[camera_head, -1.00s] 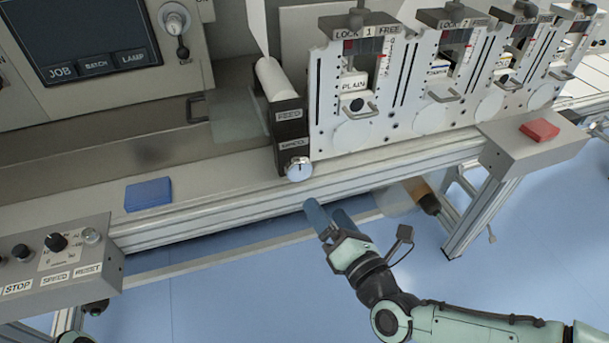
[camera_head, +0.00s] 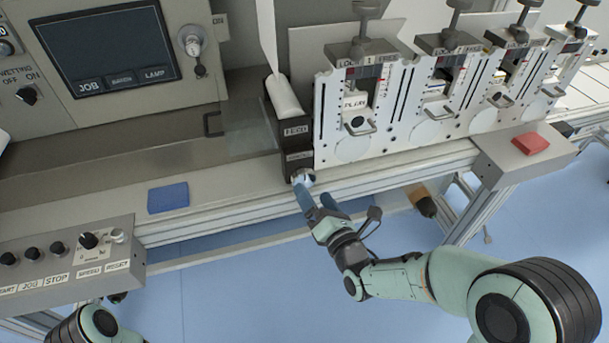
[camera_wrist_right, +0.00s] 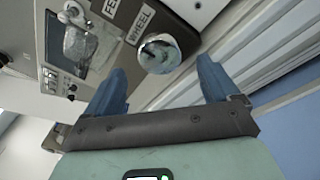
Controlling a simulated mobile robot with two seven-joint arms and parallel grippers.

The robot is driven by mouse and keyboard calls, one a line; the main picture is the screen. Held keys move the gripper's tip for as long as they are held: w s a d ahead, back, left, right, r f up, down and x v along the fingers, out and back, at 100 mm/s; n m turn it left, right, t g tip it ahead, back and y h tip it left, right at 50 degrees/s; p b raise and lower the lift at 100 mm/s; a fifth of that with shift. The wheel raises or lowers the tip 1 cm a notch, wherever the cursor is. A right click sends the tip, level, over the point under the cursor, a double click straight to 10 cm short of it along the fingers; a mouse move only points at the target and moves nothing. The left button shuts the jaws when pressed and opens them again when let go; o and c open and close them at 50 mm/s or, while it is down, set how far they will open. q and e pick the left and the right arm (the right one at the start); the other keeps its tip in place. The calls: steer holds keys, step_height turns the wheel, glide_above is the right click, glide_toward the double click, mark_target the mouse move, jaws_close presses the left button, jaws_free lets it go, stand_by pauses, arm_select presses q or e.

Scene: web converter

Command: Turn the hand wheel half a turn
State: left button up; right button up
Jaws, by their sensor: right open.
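The hand wheel (camera_head: 303,178) is a small silvery round knob low on the black feed post at the left end of the row of white units. In the head view my right gripper (camera_head: 317,199) is just in front of and below it, and its blue fingers partly cover the wheel. In the right wrist view the hand wheel (camera_wrist_right: 158,54) shows whole, beyond and between the two spread blue fingertips of my right gripper (camera_wrist_right: 163,80). The gripper is open and empty, with the wheel a little ahead of it. My left gripper is out of view.
A blue pad (camera_head: 168,198) lies on the ledge left of the wheel. A button box (camera_head: 65,262) stands at the front left. A red pad (camera_head: 531,144) sits on a box at right. The metal rail (camera_head: 245,213) runs below the wheel. White units (camera_head: 345,120) stand right of it.

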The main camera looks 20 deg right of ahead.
mark_target(306, 182)
steer(key=w, duration=0.4)
steer(key=w+a, duration=0.1)
steer(key=w, duration=0.1)
steer(key=shift+w, duration=0.2)
steer(key=c, duration=1)
steer(key=shift+c, duration=0.2)
steer(key=shift+m+b, duration=0.3)
steer(key=shift+b, duration=0.2)
